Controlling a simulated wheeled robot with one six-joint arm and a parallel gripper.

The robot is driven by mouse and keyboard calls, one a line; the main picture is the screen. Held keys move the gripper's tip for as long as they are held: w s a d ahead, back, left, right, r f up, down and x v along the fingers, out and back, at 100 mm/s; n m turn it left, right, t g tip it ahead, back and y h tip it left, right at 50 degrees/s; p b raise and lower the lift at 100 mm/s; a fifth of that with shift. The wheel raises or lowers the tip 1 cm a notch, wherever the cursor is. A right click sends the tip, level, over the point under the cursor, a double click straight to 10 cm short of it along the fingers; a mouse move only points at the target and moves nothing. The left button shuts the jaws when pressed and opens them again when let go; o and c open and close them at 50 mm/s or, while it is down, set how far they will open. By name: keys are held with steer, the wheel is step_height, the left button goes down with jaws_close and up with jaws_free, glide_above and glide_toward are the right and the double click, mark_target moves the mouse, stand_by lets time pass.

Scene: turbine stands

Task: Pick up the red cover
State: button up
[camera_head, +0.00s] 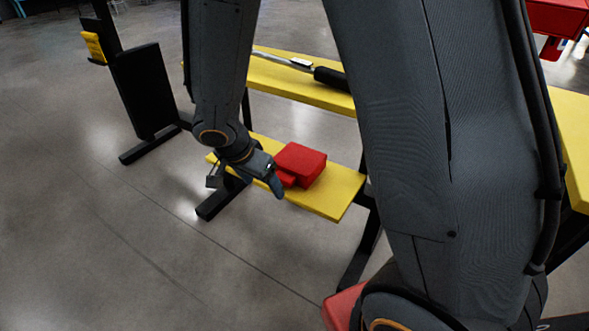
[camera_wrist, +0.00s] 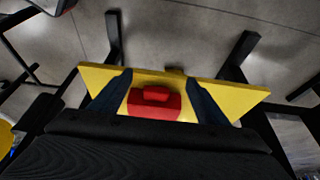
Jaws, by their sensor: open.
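The red cover (camera_head: 303,162) is a boxy red piece with a smaller raised block on one side. It rests on the lower yellow shelf (camera_head: 335,204) of a stand. In the wrist view the red cover (camera_wrist: 153,104) lies between the two dark fingers of my gripper (camera_wrist: 160,92), and the yellow shelf (camera_wrist: 236,95) spreads behind it. In the head view my gripper (camera_head: 275,178) is at the near left side of the cover, partly over its smaller block. The fingers are apart with visible gaps to the cover. Any contact cannot be made out.
An upper yellow shelf (camera_head: 300,84) above the cover carries a long tool with a black handle (camera_head: 331,78). Black stand legs (camera_head: 222,198) reach the floor. A black panel stand (camera_head: 145,90) is at the left. The grey floor at the lower left is clear.

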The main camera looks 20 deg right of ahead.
glide_above(282, 178)
steer(key=s+a, duration=0.1)
steer(key=a, duration=0.1)
steer(key=shift+s+d+f, duration=0.1)
steer(key=shift+s+d, duration=0.1)
steer(key=b+x, duration=0.1)
steer(key=x, duration=0.4)
steer(key=c, duration=1.6)
